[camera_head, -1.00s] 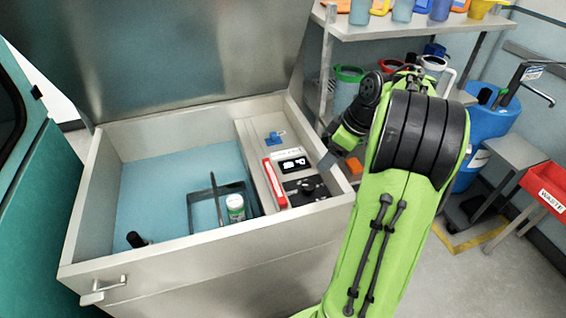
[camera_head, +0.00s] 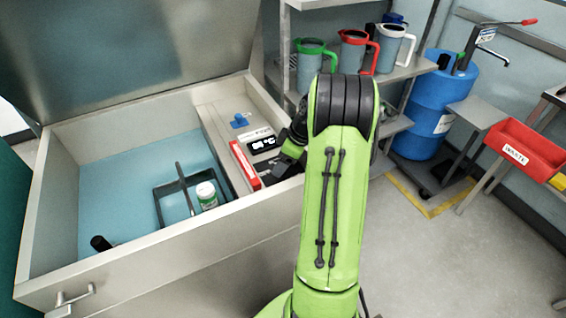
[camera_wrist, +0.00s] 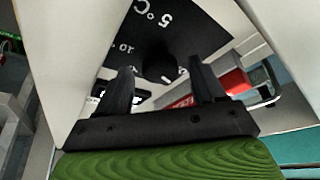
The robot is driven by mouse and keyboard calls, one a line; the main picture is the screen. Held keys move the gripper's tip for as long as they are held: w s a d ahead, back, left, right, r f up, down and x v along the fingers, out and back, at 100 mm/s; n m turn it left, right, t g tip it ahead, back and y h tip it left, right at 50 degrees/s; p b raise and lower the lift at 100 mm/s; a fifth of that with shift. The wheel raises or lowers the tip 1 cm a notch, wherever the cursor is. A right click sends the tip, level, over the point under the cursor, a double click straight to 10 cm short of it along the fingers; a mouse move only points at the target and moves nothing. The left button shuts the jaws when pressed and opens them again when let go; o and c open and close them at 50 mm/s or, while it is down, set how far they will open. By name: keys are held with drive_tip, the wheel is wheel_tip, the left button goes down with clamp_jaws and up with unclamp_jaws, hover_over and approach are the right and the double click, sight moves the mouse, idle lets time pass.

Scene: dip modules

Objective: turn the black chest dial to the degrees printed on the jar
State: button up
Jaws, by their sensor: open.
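The black dial (camera_wrist: 160,68) shows in the wrist view on a black panel (camera_wrist: 195,38) printed with "5°C" and "10", with a small white mark at its edge. My gripper (camera_wrist: 160,63) is open, with one finger to each side of the dial; I cannot tell whether they touch it. In the head view my gripper and arm hide the dial. The open chest (camera_head: 190,231) has a blue inside. The white jar (camera_head: 207,190) with a green band stands in a dark carrier (camera_head: 168,210) in the chest; its print is too small to read.
On the chest's right ledge are a lit display (camera_head: 263,144), a red-edged white piece (camera_head: 245,166) and a blue knob (camera_head: 239,121). A shelf with jugs (camera_head: 310,62), a blue drum (camera_head: 437,105) and a red waste bin (camera_head: 532,150) stand to the right.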

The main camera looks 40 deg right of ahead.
drive_tip(key=shift+c, duration=0.2)
drive_tip(key=c, duration=1)
